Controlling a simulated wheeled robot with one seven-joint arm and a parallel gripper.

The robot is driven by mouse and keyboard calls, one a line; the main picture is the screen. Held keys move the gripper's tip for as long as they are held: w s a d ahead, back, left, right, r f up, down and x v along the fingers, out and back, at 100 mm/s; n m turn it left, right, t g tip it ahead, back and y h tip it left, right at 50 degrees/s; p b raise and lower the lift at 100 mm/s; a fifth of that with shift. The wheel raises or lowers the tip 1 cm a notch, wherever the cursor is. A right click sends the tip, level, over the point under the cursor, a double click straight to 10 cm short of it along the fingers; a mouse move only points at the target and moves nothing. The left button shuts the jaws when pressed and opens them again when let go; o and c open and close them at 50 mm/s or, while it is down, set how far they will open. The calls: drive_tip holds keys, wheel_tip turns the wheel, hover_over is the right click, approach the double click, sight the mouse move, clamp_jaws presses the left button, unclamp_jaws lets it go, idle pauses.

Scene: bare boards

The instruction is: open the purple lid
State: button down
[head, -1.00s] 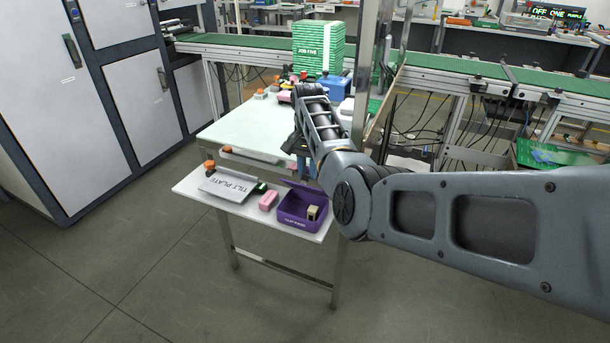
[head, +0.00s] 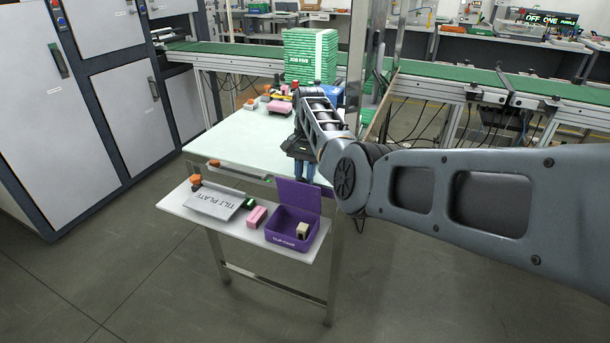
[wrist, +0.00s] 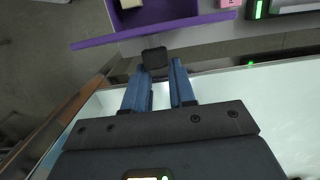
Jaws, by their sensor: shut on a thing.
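The purple lid (head: 298,195) stands roughly upright at the back of the open purple box (head: 287,240) on the lower shelf. In the wrist view the lid (wrist: 190,27) shows nearly edge-on as a long purple strip. My gripper (head: 302,170) is at the lid's top edge, behind it. The wrist view shows the blue fingers of my gripper (wrist: 162,68) shut on a small black grip piece (wrist: 154,57) by the lid. Part of the contact is hidden. A beige block (head: 302,230) lies inside the box.
A grey tilt plate (head: 213,202) and a pink block (head: 256,216) lie left of the box on the white shelf (head: 195,218). The pale tabletop (head: 235,145) is above and behind. A metal post (head: 354,70) stands close to my arm.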

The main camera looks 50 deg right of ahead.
drive_tip(key=shift+s+a+f, duration=0.15)
drive_tip(key=shift+s+f, duration=0.05)
drive_tip(key=shift+f, duration=0.15)
drive_tip(key=c, duration=1.3)
unclamp_jaws()
drive_tip(key=o, duration=0.4)
drive_tip(key=shift+w+r, duration=0.1)
drive_tip(key=shift+r, duration=0.05)
drive_tip(key=shift+w+d+r, duration=0.1)
drive_tip(key=shift+d+r, duration=0.1)
drive_tip(key=shift+r, duration=1.1)
drive_tip(key=shift+w+d+r, duration=0.1)
drive_tip(key=shift+d+r, duration=0.05)
drive_tip(key=shift+r, duration=1.15)
drive_tip(key=shift+d+r, duration=0.2)
drive_tip(key=shift+r, duration=1.1)
